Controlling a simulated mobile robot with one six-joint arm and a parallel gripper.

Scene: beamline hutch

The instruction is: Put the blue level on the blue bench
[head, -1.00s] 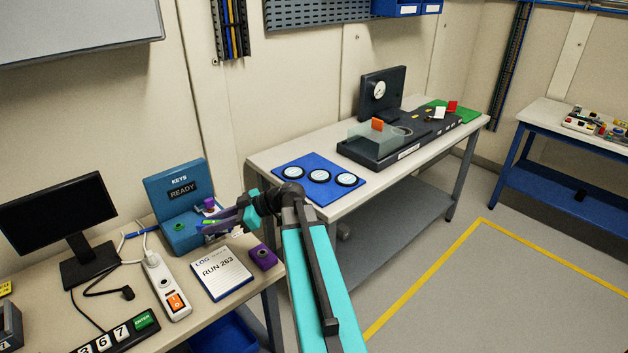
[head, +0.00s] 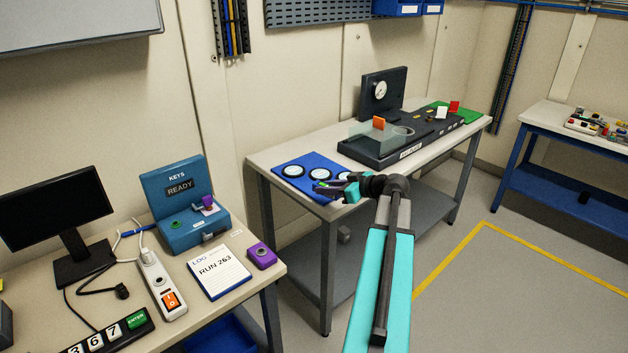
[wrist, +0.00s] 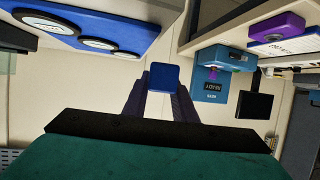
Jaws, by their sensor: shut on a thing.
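My gripper (head: 322,187) is shut on a small blue thing (wrist: 163,77), which looks like the blue level. In the wrist view it sits between the fingertips, with only one blue face showing; in the head view it is mostly hidden by the fingers. The gripper is in the air near the front left edge of the middle bench. The blue bench (head: 548,128), with a pale top, blue legs and a blue lower shelf, stands at the far right, well away from my gripper.
The middle bench (head: 262,160) bears a blue mat (head: 290,169) with three round discs and a dark apparatus (head: 375,150). Several coloured parts (head: 598,124) lie on the blue bench. The left desk (head: 215,310) holds a key box (head: 185,232). Floor inside the yellow line (head: 450,254) is clear.

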